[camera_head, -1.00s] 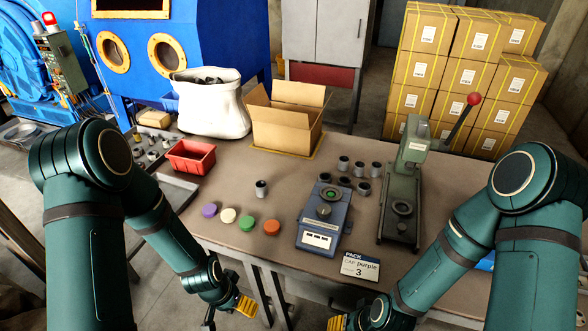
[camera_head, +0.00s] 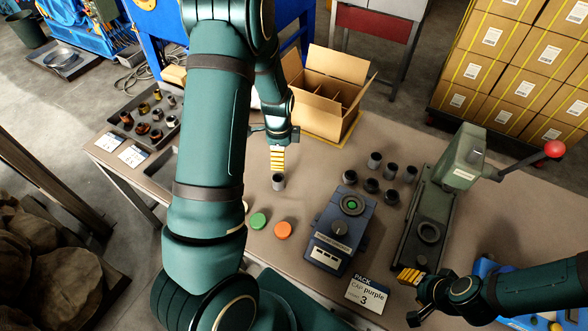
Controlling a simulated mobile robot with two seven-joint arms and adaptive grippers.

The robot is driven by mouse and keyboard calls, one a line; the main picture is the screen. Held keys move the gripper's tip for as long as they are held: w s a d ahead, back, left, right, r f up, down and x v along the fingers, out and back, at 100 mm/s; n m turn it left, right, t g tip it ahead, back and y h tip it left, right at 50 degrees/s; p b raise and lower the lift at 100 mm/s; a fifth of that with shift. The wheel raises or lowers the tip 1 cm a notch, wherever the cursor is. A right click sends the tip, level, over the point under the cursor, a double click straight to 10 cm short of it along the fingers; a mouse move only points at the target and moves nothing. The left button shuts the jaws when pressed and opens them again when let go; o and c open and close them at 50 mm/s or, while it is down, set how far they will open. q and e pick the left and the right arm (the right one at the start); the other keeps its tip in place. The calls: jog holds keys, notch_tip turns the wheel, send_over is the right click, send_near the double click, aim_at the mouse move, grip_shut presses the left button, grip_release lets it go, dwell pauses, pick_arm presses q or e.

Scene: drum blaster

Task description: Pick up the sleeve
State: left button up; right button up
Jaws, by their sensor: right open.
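A small grey sleeve (camera_head: 279,183) with a dark open top stands upright and alone on the table. My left gripper (camera_head: 278,158) points down directly above it, its yellow-padded fingertip at or just over the sleeve's top. I cannot tell whether it touches, or how wide the jaws are. Several similar grey sleeves (camera_head: 391,171) stand grouped to the right, behind the blue device. My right gripper (camera_head: 411,277) is open and empty at the front right, near the green press's base.
A green press (camera_head: 439,205) with a red-knobbed lever and a blue device (camera_head: 341,229) stand on the table (camera_head: 310,185). Green (camera_head: 259,221) and orange (camera_head: 283,230) caps lie in front, partly beside my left arm. An open carton (camera_head: 322,112) stands behind. A card (camera_head: 368,293) reads "PACK CAP purple 3".

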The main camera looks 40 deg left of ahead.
pick_arm(q)
send_over(278, 179)
jog(key=d, duration=0.2)
jog(key=f, duration=0.8)
jog(key=shift+s+f+b, duration=0.15)
jog(key=shift+s+b, duration=0.2)
jog(key=shift+s+a+f, duration=0.1)
jog(key=shift+a+f, duration=0.15)
jog(key=shift+f, duration=1.1)
jog(key=shift+s+a+f, duration=0.1)
jog(key=shift+a+f, duration=0.1)
jog(key=shift+f, duration=1.15)
grip_shut()
